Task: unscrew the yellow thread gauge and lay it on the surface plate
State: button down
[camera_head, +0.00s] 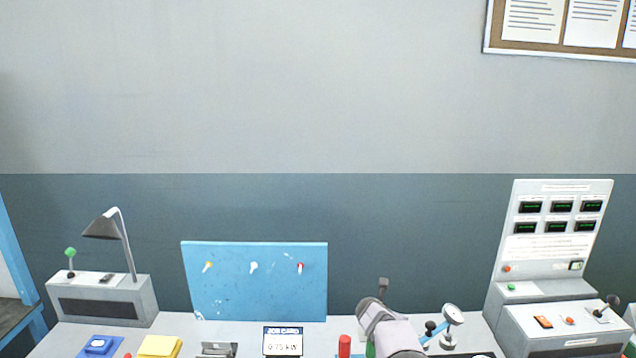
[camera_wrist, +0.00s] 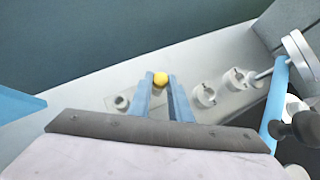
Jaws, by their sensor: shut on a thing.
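In the wrist view, my gripper (camera_wrist: 161,80) has its two blue fingers closed on the yellow thread gauge (camera_wrist: 160,78). Only its rounded yellow top shows between the fingertips. Its lower part is hidden, so I cannot tell whether it is still in a thread. Around it is a light grey strip with round fittings, one to the left (camera_wrist: 122,102) and others to the right (camera_wrist: 206,95). In the head view my wrist covers this area and the gauge is not visible. I cannot identify the surface plate with certainty in either view.
In the wrist view, a white round-headed fitting (camera_wrist: 297,48) and a dark knob (camera_wrist: 306,128) stand at the right. In the head view, a red cylinder (camera_head: 345,346) stands left of my wrist, near the job card (camera_head: 283,342). A control console (camera_head: 550,325) stands at the right.

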jog(key=shift+r+n+p, duration=0.2)
jog(key=shift+n+p, duration=0.2)
jog(key=shift+p, duration=0.1)
jog(key=shift+a+n+t+y+p, duration=0.15)
jog(key=shift+n+t+y+p, duration=0.35)
jog(key=shift+n+y+p, duration=0.9)
jog(key=shift+a+p, duration=0.1)
jog(key=shift+p, duration=1.1)
jog(key=shift+n+y+p, duration=0.4)
jog(key=shift+n+p, duration=0.2)
jog(key=shift+p, duration=1.6)
jog(key=c, duration=1.9)
grip_release()
jog(key=shift+w+f, duration=0.1)
jog(key=shift+f, duration=0.1)
jog(key=shift+m+h, duration=0.4)
jog(key=shift+m, duration=0.1)
